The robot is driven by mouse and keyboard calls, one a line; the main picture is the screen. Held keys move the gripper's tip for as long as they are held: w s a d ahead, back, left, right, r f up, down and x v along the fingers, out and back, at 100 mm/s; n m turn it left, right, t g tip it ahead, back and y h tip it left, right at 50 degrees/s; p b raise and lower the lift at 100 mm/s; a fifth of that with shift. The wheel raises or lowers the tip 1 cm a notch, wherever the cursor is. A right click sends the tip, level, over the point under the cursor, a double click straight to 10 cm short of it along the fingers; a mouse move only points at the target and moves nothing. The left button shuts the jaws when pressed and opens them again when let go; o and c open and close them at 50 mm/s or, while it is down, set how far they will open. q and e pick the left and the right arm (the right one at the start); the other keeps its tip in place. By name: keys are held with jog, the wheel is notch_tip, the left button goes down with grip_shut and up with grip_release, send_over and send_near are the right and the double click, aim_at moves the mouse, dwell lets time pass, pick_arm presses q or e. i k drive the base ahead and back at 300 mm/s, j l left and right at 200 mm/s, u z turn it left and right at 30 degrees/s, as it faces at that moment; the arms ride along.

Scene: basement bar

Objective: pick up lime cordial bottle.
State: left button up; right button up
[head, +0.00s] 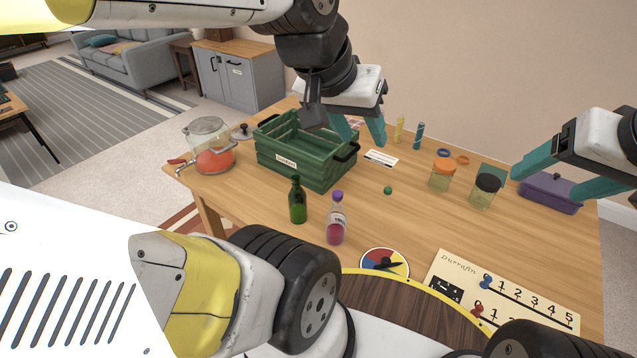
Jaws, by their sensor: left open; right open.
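A dark green glass bottle (298,203), which looks like the lime cordial bottle, stands upright on the wooden table, in front of the green crate. Its label cannot be read. A second bottle (336,222) with a purple cap and magenta contents stands upright just right of it. My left gripper (363,137) is open and empty, above the far side of the table by the crate's right end, well beyond the green bottle. My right gripper (545,188) is open at the right, in front of a purple container (549,193). Neither gripper touches a bottle.
The green slatted crate (300,176) stands behind the bottles. A glass dispenser (211,155) with red contents is at the left. An orange-lidded jar (441,178), a black-lidded jar (483,193) and a small green ball (388,190) are right. A spinner (384,264) and number board (520,298) lie in front.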

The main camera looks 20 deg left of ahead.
aim_at(297, 204)
jog(key=u, duration=1.8)
jog(key=i+j+z, duration=0.25)
jog(key=j, duration=1.1)
jog(key=j+z, duration=0.2)
jog(key=j, duration=1.15)
jog(key=z, duration=2.05)
jog(key=i+j+z, duration=0.2)
jog(key=i+j, duration=0.15)
